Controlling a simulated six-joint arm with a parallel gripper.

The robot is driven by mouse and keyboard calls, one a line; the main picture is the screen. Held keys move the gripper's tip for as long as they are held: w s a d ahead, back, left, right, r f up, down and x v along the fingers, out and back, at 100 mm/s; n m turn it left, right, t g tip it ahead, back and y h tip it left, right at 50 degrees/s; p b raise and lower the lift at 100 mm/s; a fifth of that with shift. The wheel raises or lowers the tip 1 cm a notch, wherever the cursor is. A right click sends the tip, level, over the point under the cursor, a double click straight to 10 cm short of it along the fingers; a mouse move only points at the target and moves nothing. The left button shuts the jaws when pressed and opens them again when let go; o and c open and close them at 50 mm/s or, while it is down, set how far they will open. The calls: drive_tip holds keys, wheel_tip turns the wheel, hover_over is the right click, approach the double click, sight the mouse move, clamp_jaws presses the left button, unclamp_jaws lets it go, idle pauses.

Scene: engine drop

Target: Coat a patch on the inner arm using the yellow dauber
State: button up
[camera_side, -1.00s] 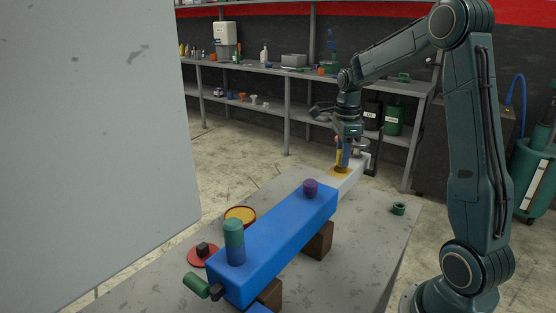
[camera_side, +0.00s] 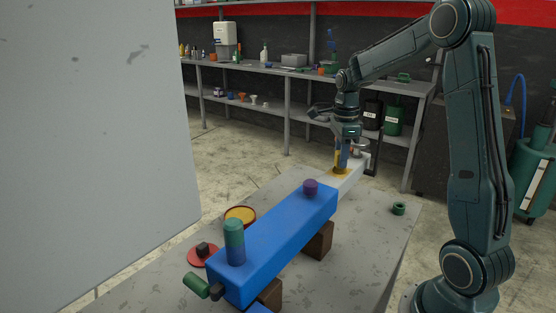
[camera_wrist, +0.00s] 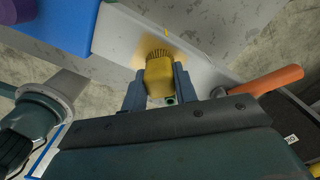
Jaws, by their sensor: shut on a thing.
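My gripper (camera_side: 346,146) is shut on the yellow dauber; its fingers (camera_wrist: 158,88) clasp the dauber's yellow body (camera_wrist: 159,77) in the wrist view. The dauber's dark bristles (camera_wrist: 160,54) point at the pale grey arm section and look to be on or very near it. That section, likely the inner arm (camera_side: 352,180), extends from the far end of the blue beam (camera_side: 275,240). A yellow patch (camera_side: 333,170) shows on it around the dauber's tip, and yellow smears (camera_wrist: 184,50) also show in the wrist view. The bristle contact is partly hidden.
A purple knob (camera_side: 310,187) and a green-and-blue cylinder (camera_side: 234,238) stand on the beam. A round yellow-topped container (camera_side: 240,212) and a red disc (camera_side: 201,258) lie left. A green ring (camera_side: 398,208) is right. An orange handle (camera_wrist: 265,80) lies near my gripper.

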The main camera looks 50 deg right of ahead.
drive_tip(key=d, duration=0.3)
drive_tip(key=shift+d, duration=0.15)
drive_tip(key=shift+d+r, duration=0.15)
wheel_tip(320, 180, up, 8)
idle(0.4)
drive_tip(key=shift+w, duration=0.1)
idle(0.4)
